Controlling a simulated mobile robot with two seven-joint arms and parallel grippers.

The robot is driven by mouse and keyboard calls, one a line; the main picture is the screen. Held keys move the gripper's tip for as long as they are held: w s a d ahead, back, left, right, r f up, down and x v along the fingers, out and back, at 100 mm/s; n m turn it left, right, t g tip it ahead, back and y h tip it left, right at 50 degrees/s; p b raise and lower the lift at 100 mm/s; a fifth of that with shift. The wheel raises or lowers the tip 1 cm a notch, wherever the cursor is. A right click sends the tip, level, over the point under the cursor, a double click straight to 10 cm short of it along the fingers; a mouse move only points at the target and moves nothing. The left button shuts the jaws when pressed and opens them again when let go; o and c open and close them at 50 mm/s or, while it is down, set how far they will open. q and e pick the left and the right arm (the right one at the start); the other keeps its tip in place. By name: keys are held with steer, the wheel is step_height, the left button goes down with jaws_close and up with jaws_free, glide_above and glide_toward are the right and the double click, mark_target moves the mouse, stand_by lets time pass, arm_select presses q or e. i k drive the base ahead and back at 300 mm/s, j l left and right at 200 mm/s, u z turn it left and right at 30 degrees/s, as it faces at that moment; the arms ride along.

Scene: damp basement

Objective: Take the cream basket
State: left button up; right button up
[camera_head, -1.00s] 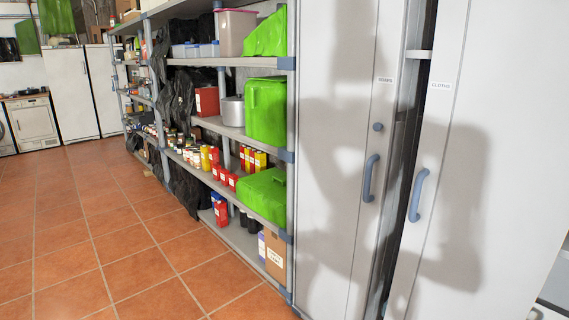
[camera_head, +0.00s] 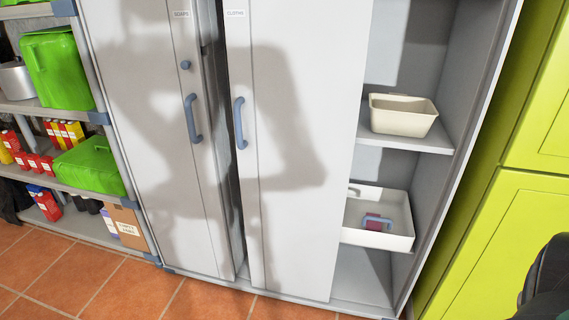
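The cream basket (camera_head: 403,117) is an open, roughly rectangular bin. It stands upright on an upper shelf (camera_head: 423,143) in the open right part of the white cabinet, right of centre in the head view. Its inside looks empty from here. Neither of my grippers shows in the head view, and nothing touches the basket except the shelf.
A white tray (camera_head: 402,240) with a small blue and dark red item sits below the basket. White cabinet doors with blue handles (camera_head: 193,118) stand left of it. Yellow-green cabinets (camera_head: 515,230) are at the right. Tiled floor (camera_head: 60,275) is clear at lower left.

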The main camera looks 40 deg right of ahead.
mark_target(393, 114)
steer(key=z, duration=1.85)
steer(key=u, duration=0.8)
steer(key=i+l+u, duration=0.15)
steer(key=l+u, duration=0.25)
steer(key=i+l+u, duration=0.1)
steer(key=l+u, duration=0.6)
steer(key=l, duration=0.6)
